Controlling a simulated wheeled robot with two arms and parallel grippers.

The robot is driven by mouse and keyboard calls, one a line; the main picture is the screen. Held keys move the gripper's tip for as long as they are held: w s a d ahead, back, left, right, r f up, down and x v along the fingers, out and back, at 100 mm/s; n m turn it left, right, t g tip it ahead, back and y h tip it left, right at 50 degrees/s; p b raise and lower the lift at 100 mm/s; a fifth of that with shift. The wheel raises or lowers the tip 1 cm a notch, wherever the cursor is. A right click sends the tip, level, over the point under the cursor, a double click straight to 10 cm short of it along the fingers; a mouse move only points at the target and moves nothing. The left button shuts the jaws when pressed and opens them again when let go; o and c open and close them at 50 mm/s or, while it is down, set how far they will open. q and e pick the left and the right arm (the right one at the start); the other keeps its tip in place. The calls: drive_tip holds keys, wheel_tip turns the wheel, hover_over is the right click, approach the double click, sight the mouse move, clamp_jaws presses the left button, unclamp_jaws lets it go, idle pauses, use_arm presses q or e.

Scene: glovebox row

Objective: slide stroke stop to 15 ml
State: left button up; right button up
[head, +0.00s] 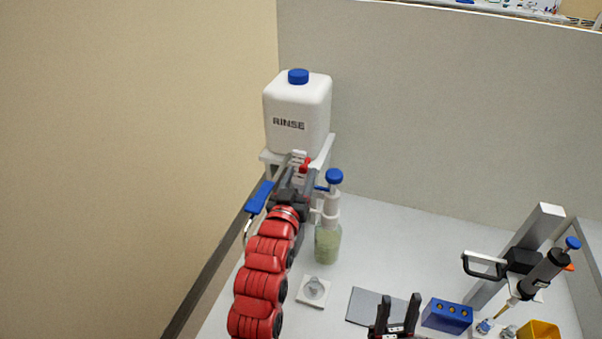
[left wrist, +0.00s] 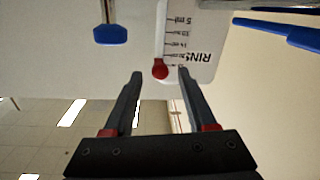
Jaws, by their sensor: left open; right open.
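The red stroke stop (head: 306,164) sits on a pale scale plate (head: 299,157) below the rinse bottle. In the left wrist view the red stop (left wrist: 160,70) is near the lower end of the scale (left wrist: 173,22), well below the "5 ml" mark in the picture; its exact reading is too small to tell. My left gripper (head: 302,174) is open, its fingertips on either side of the stop, with gaps visible in the left wrist view (left wrist: 160,76). My right gripper (head: 397,301) is open and empty at the bottom of the head view.
A white RINSE bottle (head: 298,115) stands on a bracket. A blue-knobbed dispenser (head: 334,177) with a greenish bottle (head: 327,244) is to the right. A blue lever (head: 259,196) is left of my left gripper. A blue block (head: 447,315) and pipette (head: 540,272) are at right.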

use_arm(q)
drive_tip(key=shift+w+d+f, duration=0.1)
drive_tip(key=shift+w, duration=0.4)
drive_tip(key=shift+s, duration=0.1)
clamp_jaws()
idle(1.1)
